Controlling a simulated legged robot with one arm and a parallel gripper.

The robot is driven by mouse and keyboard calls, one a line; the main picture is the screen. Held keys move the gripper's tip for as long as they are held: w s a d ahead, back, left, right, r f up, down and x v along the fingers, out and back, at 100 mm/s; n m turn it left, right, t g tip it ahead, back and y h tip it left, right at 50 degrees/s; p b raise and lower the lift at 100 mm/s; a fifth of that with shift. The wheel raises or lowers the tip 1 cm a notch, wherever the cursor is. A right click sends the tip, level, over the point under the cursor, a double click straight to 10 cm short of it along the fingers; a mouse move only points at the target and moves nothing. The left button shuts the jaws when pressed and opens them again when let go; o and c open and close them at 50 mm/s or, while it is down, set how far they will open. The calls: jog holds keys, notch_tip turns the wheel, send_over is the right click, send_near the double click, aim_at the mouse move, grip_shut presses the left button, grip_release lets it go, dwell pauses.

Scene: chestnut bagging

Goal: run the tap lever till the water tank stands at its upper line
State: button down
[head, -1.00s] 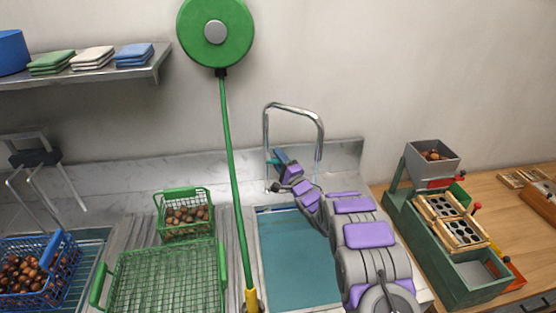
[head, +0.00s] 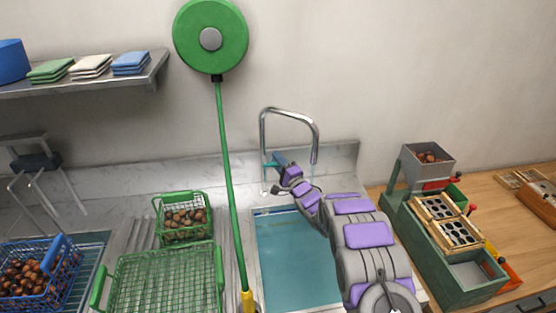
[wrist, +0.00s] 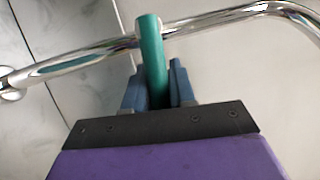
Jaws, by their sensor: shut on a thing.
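The chrome tap (head: 290,112) arches over the sink at the wall. My gripper (head: 276,162) is shut on the teal tap lever (head: 267,164) beside the tap's pipe. In the wrist view, the two blue fingers of the gripper (wrist: 156,92) close around the teal lever (wrist: 151,45), which joins the chrome pipe (wrist: 95,55). The water tank (head: 256,245) is the sunken basin below, with blue-green water (head: 288,265) in it. My arm covers the tank's right part. I cannot make out its upper line clearly or tell whether water runs from the spout.
A green hose reel (head: 211,40) hangs on the wall, its hose (head: 226,160) running down left of the tank. A green basket (head: 150,285), a small chestnut basket (head: 182,218) and a blue chestnut basket (head: 35,275) stand left. A green machine (head: 452,265) stands right.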

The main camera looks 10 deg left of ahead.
jog(key=shift+a+r+n+g+p, duration=0.1)
jog(key=shift+r+n+g+p, duration=0.3)
jog(key=shift+n+p, duration=0.65)
jog(key=shift+f+m, duration=0.1)
jog(key=shift+m, duration=0.15)
jog(key=c, duration=1.3)
grip_release()
jog(key=shift+o, duration=1.3)
jog(key=shift+a+f, duration=0.1)
jog(key=shift+a, duration=0.1)
jog(key=shift+s+d+p, duration=0.3)
jog(key=shift+d, duration=0.2)
jog(key=p+v, duration=0.2)
jog(key=v, duration=1.4)
jog(key=shift+s+f, duration=0.15)
jog(key=shift+s, duration=0.1)
